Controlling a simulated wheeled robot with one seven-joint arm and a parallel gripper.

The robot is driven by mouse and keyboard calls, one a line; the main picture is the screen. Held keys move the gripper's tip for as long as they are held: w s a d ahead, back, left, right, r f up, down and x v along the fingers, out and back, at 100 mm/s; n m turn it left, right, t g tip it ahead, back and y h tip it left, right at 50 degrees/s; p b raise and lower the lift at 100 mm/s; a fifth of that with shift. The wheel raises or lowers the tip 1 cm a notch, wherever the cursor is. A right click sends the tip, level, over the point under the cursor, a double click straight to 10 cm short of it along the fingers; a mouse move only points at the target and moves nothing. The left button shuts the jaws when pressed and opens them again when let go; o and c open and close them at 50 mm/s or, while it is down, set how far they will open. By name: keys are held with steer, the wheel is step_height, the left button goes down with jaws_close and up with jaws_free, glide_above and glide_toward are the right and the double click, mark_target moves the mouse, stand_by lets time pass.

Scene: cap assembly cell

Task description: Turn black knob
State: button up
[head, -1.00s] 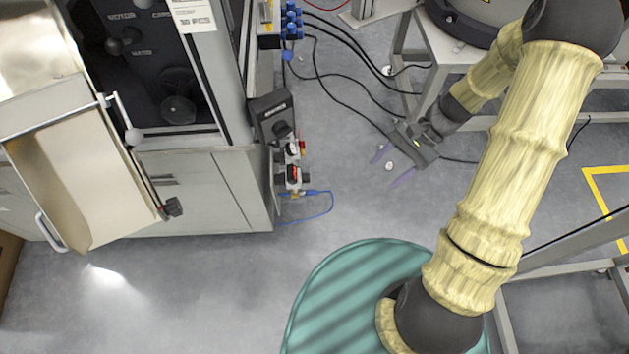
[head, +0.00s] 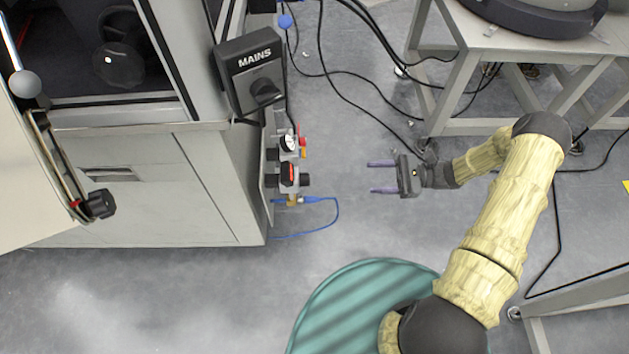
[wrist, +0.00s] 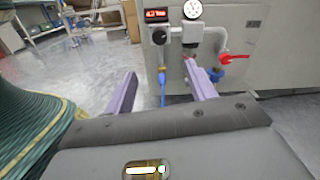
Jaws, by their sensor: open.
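A black knob (head: 303,180) sticks out from the air regulator unit on the cabinet's right side in the head view. In the wrist view, a black knob (wrist: 160,36) shows below a red digital display, beyond the fingers. A larger black rotary knob (head: 265,92) is on the grey MAINS box above the regulator. My gripper (head: 371,177) is to the right of the regulator, its purple fingers pointing left at it, with a gap between. In the wrist view my gripper (wrist: 160,71) is open and empty, its fingers apart.
A round gauge (head: 287,142) and a red valve handle (wrist: 236,57) are close to the regulator. A blue hose (head: 335,210) loops out below it. A grey stand (head: 460,85) is at upper right. Open floor lies between gripper and cabinet.

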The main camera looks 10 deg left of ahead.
mark_target(304, 180)
steer(key=b+x, duration=0.6)
steer(key=x, duration=1.1)
steer(key=shift+s+a, duration=0.15)
steer(key=shift+c, duration=0.3)
steer(key=c, duration=0.9)
